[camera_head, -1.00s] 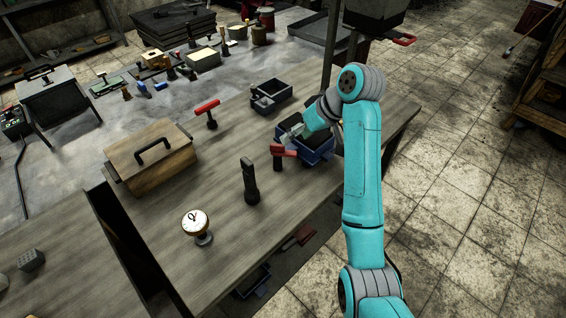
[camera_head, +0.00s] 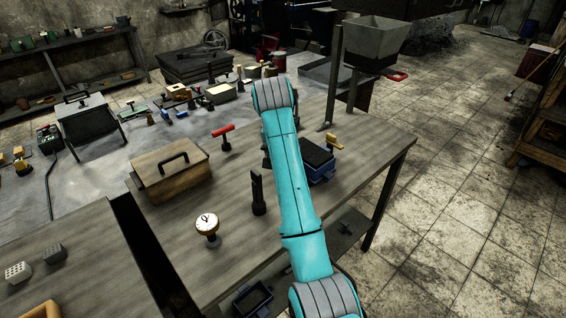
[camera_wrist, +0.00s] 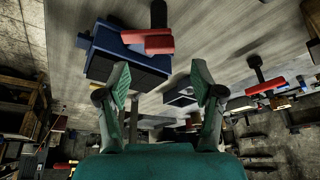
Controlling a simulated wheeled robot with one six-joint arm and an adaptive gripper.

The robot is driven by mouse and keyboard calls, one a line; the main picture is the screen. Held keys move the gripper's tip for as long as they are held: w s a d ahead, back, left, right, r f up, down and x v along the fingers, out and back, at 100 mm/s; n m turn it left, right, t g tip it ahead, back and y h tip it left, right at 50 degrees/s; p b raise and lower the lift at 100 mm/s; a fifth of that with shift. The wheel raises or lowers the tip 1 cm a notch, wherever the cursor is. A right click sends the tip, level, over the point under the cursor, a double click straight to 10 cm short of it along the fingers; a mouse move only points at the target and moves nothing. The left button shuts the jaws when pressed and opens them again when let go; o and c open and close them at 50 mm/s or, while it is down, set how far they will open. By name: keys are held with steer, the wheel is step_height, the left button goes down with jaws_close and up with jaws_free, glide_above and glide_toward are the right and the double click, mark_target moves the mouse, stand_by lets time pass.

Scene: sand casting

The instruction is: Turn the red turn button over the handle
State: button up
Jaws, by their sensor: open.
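My gripper (camera_wrist: 161,76) is open and empty in the wrist view; in the head view my arm hides it. Beyond the fingers in the wrist view, a red bar (camera_wrist: 147,42) on a dark post overlaps a blue box with a dark top (camera_wrist: 125,55). This box stands on the wooden table in the head view (camera_head: 320,172). A red bar on a dark post (camera_head: 222,131) stands further left. A red handle-like part (camera_head: 397,76) is beside the grey hopper (camera_head: 372,42). I cannot tell which red part is the turn button.
A wooden box with a black handle (camera_head: 168,182), a round dial (camera_head: 207,223) and a black upright tool (camera_head: 257,190) stand on the wooden table (camera_head: 350,205). A yellow part (camera_head: 334,141) is behind the blue box. Tiled floor (camera_head: 440,200) is open at right.

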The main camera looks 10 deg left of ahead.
steer(key=x, duration=0.5)
steer(key=shift+w+f, duration=0.15)
steer(key=shift+f, duration=0.15)
steer(key=c, duration=1.1)
